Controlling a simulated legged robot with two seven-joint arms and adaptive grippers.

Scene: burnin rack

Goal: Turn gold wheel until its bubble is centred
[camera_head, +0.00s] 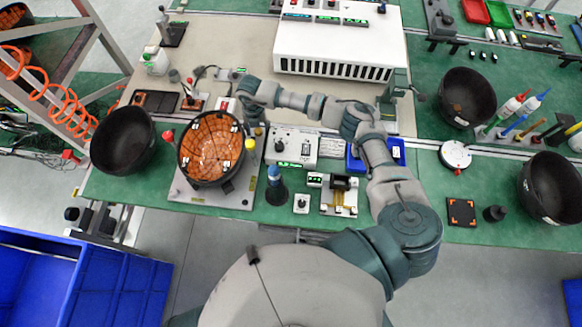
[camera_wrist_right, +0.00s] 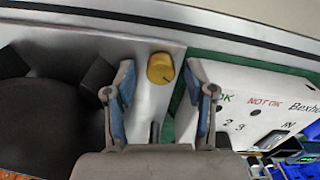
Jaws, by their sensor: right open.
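The gold wheel (camera_wrist_right: 160,68) is a round gold knob on a pale plate in the right wrist view. In the head view a small gold spot (camera_head: 250,143) shows at the right edge of the plate (camera_head: 240,199) under a dark bowl with an orange inside (camera_head: 207,147). My right gripper (camera_head: 251,122) is just above this spot in the head view. In the wrist view its two fingers (camera_wrist_right: 160,84) are apart, with the wheel showing between their tips and nothing held. I cannot make out the bubble in either view. My left gripper is not in view.
A white box with printed labels (camera_wrist_right: 250,105) stands close on the right in the wrist view. The dark bowl is close on the left. A blue-capped bottle (camera_head: 274,185) and a white control box (camera_head: 291,147) stand right of the plate in the head view.

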